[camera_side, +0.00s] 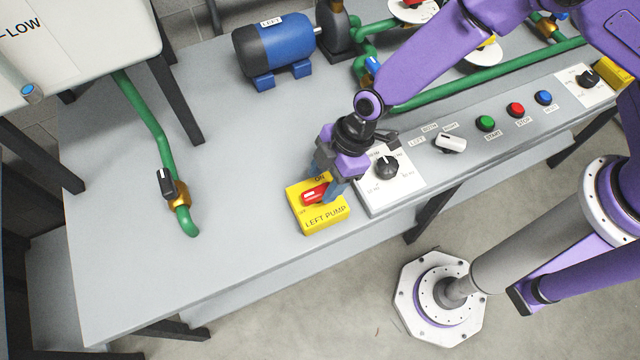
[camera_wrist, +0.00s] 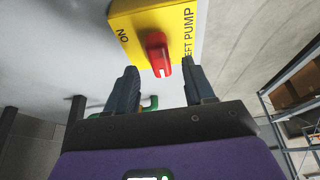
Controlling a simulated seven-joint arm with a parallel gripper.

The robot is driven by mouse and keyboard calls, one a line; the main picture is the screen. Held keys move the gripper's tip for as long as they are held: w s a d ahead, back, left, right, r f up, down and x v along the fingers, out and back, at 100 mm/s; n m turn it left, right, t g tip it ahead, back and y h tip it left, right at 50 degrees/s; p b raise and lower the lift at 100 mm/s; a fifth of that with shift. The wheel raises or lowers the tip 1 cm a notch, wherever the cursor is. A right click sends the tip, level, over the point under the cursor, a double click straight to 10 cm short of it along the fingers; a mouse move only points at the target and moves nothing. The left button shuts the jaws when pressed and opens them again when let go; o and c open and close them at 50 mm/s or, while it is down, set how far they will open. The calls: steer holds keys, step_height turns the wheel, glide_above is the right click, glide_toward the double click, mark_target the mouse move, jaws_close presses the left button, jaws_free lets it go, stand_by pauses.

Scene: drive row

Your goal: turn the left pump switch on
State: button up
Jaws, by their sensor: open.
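The left pump switch is a yellow box (camera_side: 326,226) marked LEFT PUMP on the bench's front edge, with a red handle (camera_side: 315,193). In the side view the handle's white-marked end points left, towards the OFF label; ON is at the far edge. My gripper (camera_side: 334,188) is open over the box, its fingers near the handle and partly covering the box. In the wrist view the red handle (camera_wrist: 157,52) is just ahead of the gap between the fingers of my gripper (camera_wrist: 161,78), and the yellow box (camera_wrist: 145,15) is cut off at the top. I cannot tell whether the fingers touch the handle.
A white dial panel (camera_side: 405,187) with a black knob sits just right of the box. Further right are a selector and green, red and blue buttons (camera_side: 515,110). A green pipe with a black-handled valve (camera_side: 167,184) stands left. A blue motor (camera_side: 275,50) is behind.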

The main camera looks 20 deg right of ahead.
mark_target(320, 193)
steer(key=shift+x, duration=1.55)
jaws_close()
steer(key=shift+m, duration=0.3)
steer(key=m, duration=0.1)
steer(key=m+t, duration=0.1)
steer(key=m, duration=0.2)
steer(key=shift+s+t, duration=0.25)
steer(key=shift+t, duration=0.15)
steer(key=m+t+h, duration=0.1)
steer(key=m, duration=0.3)
steer(key=shift+s+m, duration=0.1)
steer(key=shift+m, duration=0.2)
steer(key=m, duration=0.2)
steer(key=m+t+h, duration=0.1)
steer(key=m, duration=0.1)
steer(key=shift+a+h, duration=0.1)
steer(key=shift+h, duration=0.2)
steer(key=shift+s+a+f+m+t+h, duration=0.15)
steer(key=shift+m+h, duration=0.3)
steer(key=shift+m, duration=0.7)
steer(key=shift+w+d+r+m+t+h, duration=0.15)
steer(key=shift+m+h, duration=0.3)
steer(key=shift+m, duration=0.7)
steer(key=shift+s+a+f, duration=0.1)
